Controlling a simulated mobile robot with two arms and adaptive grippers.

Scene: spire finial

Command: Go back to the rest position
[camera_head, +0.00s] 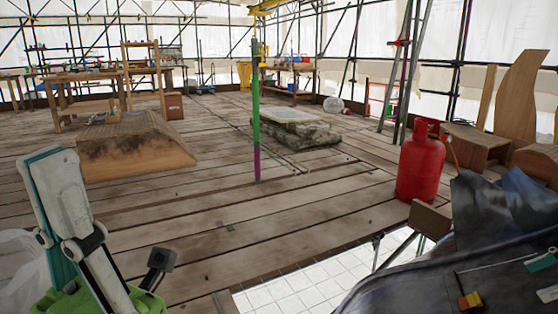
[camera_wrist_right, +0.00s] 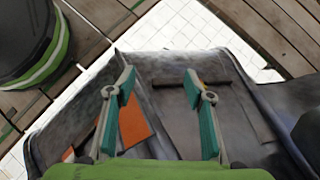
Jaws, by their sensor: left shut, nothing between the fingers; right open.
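My left gripper (camera_head: 62,190) stands large at the lower left of the head view, its pale fingers with teal pads pointing up. It is shut with nothing in it, and it is above the plank floor. My right gripper (camera_wrist_right: 158,80) shows in the right wrist view with its two fingers apart and nothing between them. It is over a dark grey surface (camera_wrist_right: 165,72) with an orange patch (camera_wrist_right: 134,124); I cannot tell whether it touches it.
A dark, crumpled cover (camera_head: 410,285) fills the lower right, next to a red gas cylinder (camera_head: 420,165). A white-tiled area (camera_head: 300,288) shows beyond the floor edge. A wooden block (camera_head: 135,145), a green-purple pole (camera_head: 256,130) and a stone slab (camera_head: 300,133) stand ahead. Open planks lie between.

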